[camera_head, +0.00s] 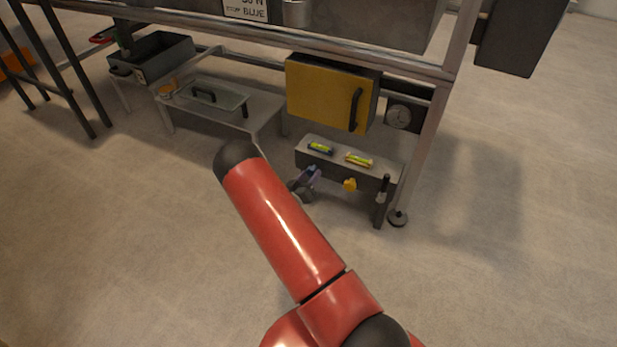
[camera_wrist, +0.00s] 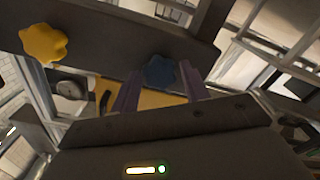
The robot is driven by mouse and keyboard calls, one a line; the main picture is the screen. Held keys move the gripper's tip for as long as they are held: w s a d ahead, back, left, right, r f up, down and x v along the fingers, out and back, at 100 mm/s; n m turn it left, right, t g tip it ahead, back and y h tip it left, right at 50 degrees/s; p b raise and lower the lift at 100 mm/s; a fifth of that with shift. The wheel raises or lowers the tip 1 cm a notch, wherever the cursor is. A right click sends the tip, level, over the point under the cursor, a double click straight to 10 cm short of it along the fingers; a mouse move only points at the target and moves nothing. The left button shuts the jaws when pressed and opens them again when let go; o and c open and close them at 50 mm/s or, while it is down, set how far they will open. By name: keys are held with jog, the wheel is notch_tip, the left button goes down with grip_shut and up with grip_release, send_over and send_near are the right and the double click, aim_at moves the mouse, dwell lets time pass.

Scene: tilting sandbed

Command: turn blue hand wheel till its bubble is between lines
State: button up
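The blue hand wheel (camera_wrist: 160,72) shows in the wrist view on the dark front of a box, between the two purple fingers of my gripper (camera_wrist: 158,80). The gripper looks open, with a narrow gap on each side of the wheel. In the head view my gripper (camera_head: 309,174) is at the box front and hides the blue wheel. The blue-framed spirit level (camera_head: 320,148) lies on top of the box. Its vial is yellow-green, and the bubble is too small to place against the lines.
A yellow hand wheel (camera_head: 350,184) and a yellow-framed level (camera_head: 359,160) are to the right on the same box. A dark upright handle (camera_head: 382,190) stands at its right end. A yellow cabinet (camera_head: 322,92) and a gauge (camera_head: 398,117) are above. A low bench (camera_head: 262,108) is left.

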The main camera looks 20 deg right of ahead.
jog(key=shift+o, duration=1.3)
jog(key=shift+a, duration=0.1)
jog(key=v, duration=0.7)
jog(key=shift+s+a, duration=0.25)
